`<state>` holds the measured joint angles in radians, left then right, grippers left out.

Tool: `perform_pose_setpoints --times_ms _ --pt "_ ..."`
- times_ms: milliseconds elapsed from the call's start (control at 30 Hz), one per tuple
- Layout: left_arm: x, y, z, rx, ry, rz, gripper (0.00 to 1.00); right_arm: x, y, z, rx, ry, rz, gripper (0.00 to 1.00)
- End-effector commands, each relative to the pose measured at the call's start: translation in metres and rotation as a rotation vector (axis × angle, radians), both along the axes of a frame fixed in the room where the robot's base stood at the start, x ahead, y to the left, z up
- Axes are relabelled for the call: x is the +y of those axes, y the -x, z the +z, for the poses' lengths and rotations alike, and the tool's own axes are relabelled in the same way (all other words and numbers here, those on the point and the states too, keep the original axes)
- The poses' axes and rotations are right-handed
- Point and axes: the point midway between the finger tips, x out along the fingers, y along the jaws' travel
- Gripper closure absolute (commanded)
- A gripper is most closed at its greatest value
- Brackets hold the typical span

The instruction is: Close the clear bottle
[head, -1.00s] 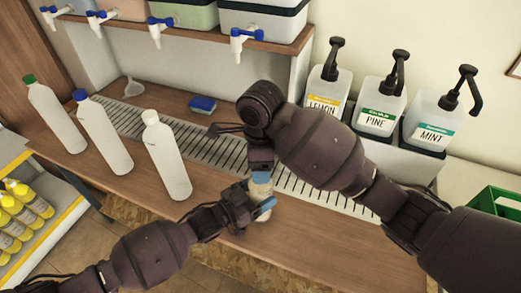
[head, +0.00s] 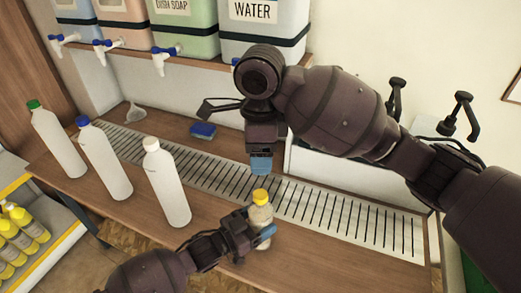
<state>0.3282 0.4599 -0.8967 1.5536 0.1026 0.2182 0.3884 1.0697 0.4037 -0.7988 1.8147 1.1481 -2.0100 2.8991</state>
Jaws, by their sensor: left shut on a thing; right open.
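The clear bottle (head: 261,216) stands upright near the front edge of the wooden counter, with pale contents. A yellow cap (head: 260,196) sits on its top; I cannot tell how tight it is. My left gripper (head: 258,232) is shut around the bottle's body from the left, and a blue fingertip shows at the bottle's right. My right gripper (head: 261,168) is open and empty, pointing down above the cap with a small gap. Its blue fingertips overlap in this view.
Three white bottles with green (head: 57,142), blue (head: 105,160) and white (head: 167,184) caps stand on the counter at left. A slotted metal drain (head: 345,217) runs behind. A blue sponge (head: 203,130) and funnel (head: 135,113) lie farther back, below drums with taps.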

Motion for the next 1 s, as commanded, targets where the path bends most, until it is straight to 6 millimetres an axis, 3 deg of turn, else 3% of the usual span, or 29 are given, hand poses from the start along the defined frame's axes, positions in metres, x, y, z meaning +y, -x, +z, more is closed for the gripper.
perform_pose_setpoints --times_ms 233,267,433,767,1000 --pt "0.000 0.000 0.000 0.000 0.000 0.000 0.97 0.000 0.000 0.000 0.000 0.000 0.000 0.36" --pt "0.000 0.000 0.000 0.001 0.001 0.000 0.27 0.000 0.000 0.000 0.000 0.000 0.000 0.36" --pt "0.000 0.000 0.000 0.000 0.000 0.000 0.01 0.000 0.000 0.000 0.000 0.000 0.000 0.36" --pt "0.002 0.002 0.000 0.000 0.000 0.000 0.01 0.000 0.000 0.000 0.000 0.000 0.000 0.36" --pt "0.029 0.019 0.000 0.001 -0.002 0.001 0.01 0.000 0.000 0.003 -0.003 0.000 0.000 0.36"
